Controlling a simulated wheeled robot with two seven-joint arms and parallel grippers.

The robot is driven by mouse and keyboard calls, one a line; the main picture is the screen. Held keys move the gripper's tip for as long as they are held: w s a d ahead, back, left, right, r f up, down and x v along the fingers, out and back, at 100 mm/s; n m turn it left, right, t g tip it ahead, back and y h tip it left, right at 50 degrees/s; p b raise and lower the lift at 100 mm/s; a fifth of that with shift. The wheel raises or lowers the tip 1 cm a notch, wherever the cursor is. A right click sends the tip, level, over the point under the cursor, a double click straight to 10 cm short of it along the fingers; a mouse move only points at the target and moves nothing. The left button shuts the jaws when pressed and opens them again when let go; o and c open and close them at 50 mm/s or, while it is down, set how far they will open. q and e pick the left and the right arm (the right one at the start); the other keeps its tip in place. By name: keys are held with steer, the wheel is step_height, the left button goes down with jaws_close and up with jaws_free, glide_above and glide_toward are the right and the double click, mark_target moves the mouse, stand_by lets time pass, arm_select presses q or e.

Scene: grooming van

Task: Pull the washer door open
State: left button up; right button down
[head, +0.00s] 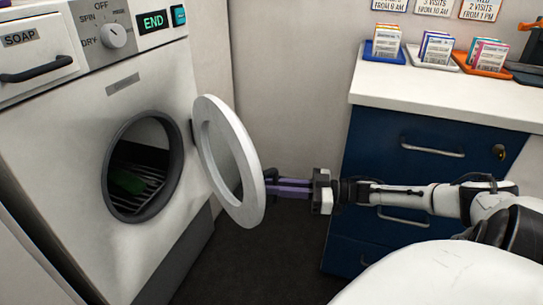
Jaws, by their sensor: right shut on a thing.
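The white washer (90,110) stands at the left. Its round white door (252,165) stands swung out from the machine, on the hinge at the right of the dark opening (177,160). My right gripper (272,186), with purple fingers, reaches in from the right and is shut at the door's outer edge. The part of the door between the fingertips is hidden behind the rim. My left gripper is not in view.
A blue drawer cabinet (375,150) with a white top (430,92) stands at the right, behind my arm. Small trays of coloured boxes stand on it. Dark floor (260,265) is clear between washer and cabinet. The washer's display reads END.

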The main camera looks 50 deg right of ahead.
steer(key=shift+w+d, duration=0.1)
steer(key=shift+w, duration=0.05)
steer(key=c, duration=2)
jaws_free()
steer(key=shift+c, duration=0.2)
steer(key=p+v, duration=0.1)
steer(key=v, duration=0.9)
steer(key=shift+p, duration=0.3)
